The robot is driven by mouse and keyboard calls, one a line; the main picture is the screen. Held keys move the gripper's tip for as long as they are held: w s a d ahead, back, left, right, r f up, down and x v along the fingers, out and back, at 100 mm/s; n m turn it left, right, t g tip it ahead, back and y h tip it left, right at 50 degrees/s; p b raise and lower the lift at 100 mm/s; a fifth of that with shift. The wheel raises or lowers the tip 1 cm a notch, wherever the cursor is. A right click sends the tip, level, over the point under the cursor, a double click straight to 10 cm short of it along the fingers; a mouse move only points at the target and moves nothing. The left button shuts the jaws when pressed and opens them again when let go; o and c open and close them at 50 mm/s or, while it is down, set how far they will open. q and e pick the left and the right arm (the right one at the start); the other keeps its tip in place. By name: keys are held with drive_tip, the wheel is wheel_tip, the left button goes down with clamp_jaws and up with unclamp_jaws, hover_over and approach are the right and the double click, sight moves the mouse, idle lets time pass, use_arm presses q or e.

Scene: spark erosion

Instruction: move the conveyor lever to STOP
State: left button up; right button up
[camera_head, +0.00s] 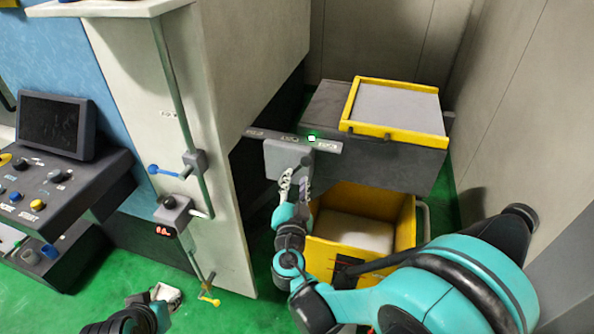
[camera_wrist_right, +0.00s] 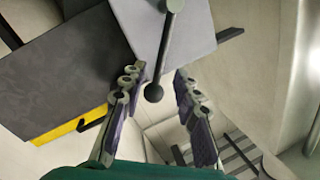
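The conveyor lever is a grey rod with a dark ball knob (camera_wrist_right: 153,92) in the right wrist view, where it reaches from a grey box. In the head view the grey lever box (camera_head: 283,158) sits under a dark label strip (camera_head: 262,133) with a lit green lamp (camera_head: 311,138); its lettering is too small to read surely. My right gripper (camera_head: 293,184) is just below the box. In the wrist view its fingers (camera_wrist_right: 157,100) are open, one on each side of the knob, with gaps visible. My left gripper (camera_head: 165,296) is low at left, its fingers unclear.
A dark conveyor block with a yellow-framed top (camera_head: 395,131) stands behind the lever box. A yellow bin (camera_head: 405,225) is below it. The pale machine cabinet (camera_head: 235,220) is close on the left, with a control panel (camera_head: 50,190) farther left. A grey wall closes the right.

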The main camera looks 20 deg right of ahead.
sight(297, 171)
drive_tip(key=x, duration=0.5)
drive_tip(key=shift+d+b, duration=0.1)
drive_tip(key=shift+b, duration=0.25)
drive_tip(key=shift+c, duration=0.4)
clamp_jaws()
